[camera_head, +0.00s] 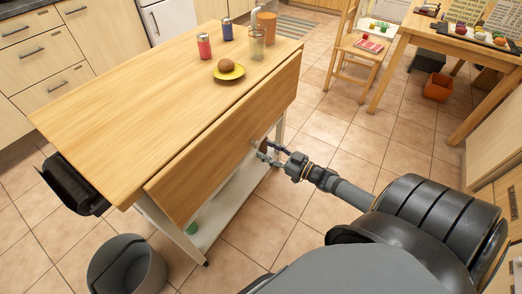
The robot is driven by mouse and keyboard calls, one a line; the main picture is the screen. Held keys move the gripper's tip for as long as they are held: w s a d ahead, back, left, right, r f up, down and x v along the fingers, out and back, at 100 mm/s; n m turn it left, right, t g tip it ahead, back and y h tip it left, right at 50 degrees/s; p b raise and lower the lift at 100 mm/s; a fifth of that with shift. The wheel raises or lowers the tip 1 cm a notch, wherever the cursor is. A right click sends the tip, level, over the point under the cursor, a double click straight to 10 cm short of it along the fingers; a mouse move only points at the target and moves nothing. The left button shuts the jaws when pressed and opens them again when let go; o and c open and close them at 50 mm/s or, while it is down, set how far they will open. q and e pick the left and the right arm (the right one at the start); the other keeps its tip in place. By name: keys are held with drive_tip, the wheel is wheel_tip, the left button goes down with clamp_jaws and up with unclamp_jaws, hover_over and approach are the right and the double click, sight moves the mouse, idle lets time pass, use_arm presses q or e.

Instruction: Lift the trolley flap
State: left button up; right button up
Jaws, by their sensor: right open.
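The wooden trolley (150,85) stands in front of me, with a light wood top. Its flap (225,130) is a long wooden panel along the near right side, sloping down below the level of the top. My right gripper (264,152) comes in from the right and is open at the flap's lower edge, toward its far end. One fingertip is partly hidden against the flap, so I cannot tell whether it touches. My left gripper is out of view.
On the trolley top are a yellow plate (229,72) with a round brown item, a red shaker (204,46), a blue shaker (227,29) and a glass (257,44). A grey bin (125,268) stands at the near left. A chair (360,50) stands behind. Tiled floor right of the trolley is clear.

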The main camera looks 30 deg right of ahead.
sight(259, 146)
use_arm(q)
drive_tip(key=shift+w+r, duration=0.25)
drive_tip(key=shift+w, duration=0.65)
use_arm(e)
drive_tip(key=shift+x, duration=1.6)
clamp_jaws()
